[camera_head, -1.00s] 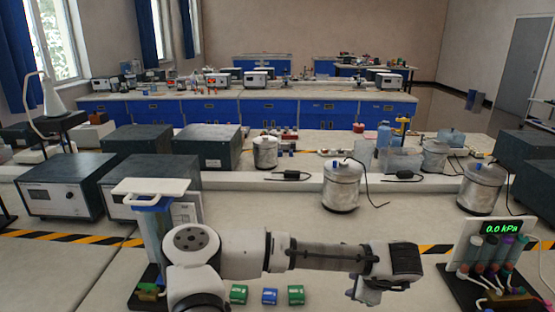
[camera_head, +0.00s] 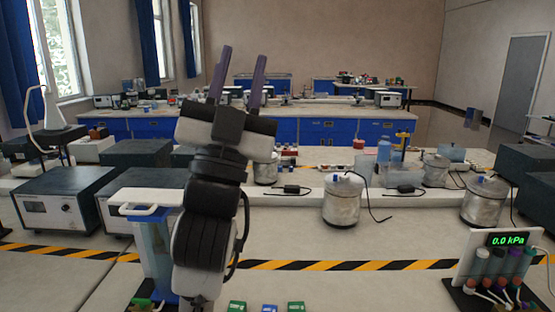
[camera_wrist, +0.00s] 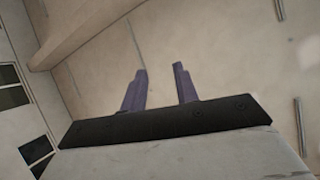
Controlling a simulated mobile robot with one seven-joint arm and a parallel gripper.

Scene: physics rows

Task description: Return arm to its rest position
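My gripper (camera_head: 239,75) is raised high in the head view, its two purple fingers pointing up and apart. Nothing is between the fingers. In the wrist view my gripper (camera_wrist: 160,85) also shows two separated fingers with empty space between them. They face a plain beige surface, probably the ceiling or a wall. My arm stands folded upright left of the middle of the head view and hides part of the bench behind it.
A blue column with a white top (camera_head: 152,205) stands close left of my arm. Small green (camera_head: 237,307) and blue (camera_head: 270,308) blocks lie at the front edge. A pressure display (camera_head: 507,240) stands at right. Metal canisters (camera_head: 343,200) stand behind the striped tape.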

